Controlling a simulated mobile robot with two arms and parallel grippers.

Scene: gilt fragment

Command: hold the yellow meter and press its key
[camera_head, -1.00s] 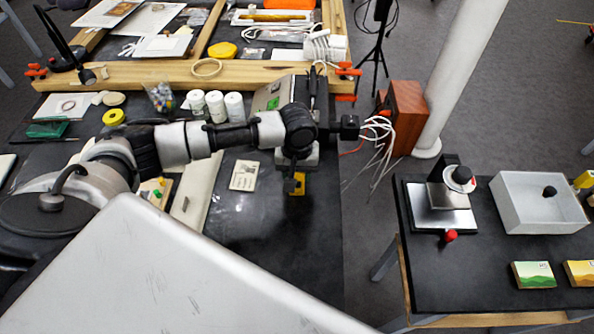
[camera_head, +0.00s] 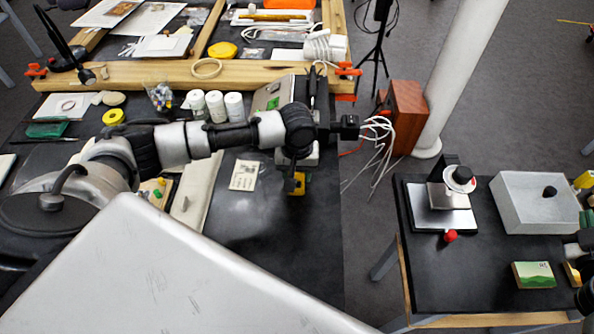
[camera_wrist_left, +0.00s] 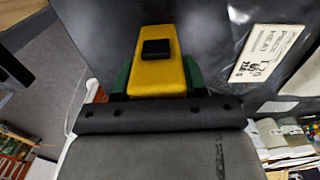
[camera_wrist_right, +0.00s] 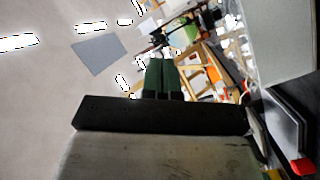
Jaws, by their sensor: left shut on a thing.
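The yellow meter (camera_wrist_left: 155,78) is held between the green fingers of my left gripper (camera_wrist_left: 157,80), and its black key (camera_wrist_left: 156,49) faces the left wrist camera. In the head view the meter (camera_head: 299,184) shows small below my left gripper (camera_head: 293,182), over the dark table, partly covered by the gripper. My right gripper (camera_wrist_right: 165,78) has its green fingers together with nothing seen between them. In the head view, part of the right gripper (camera_head: 586,219) shows at the right edge, well apart from the meter.
A printed card (camera_head: 244,175) lies left of the meter. A gap of floor separates the two tables.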

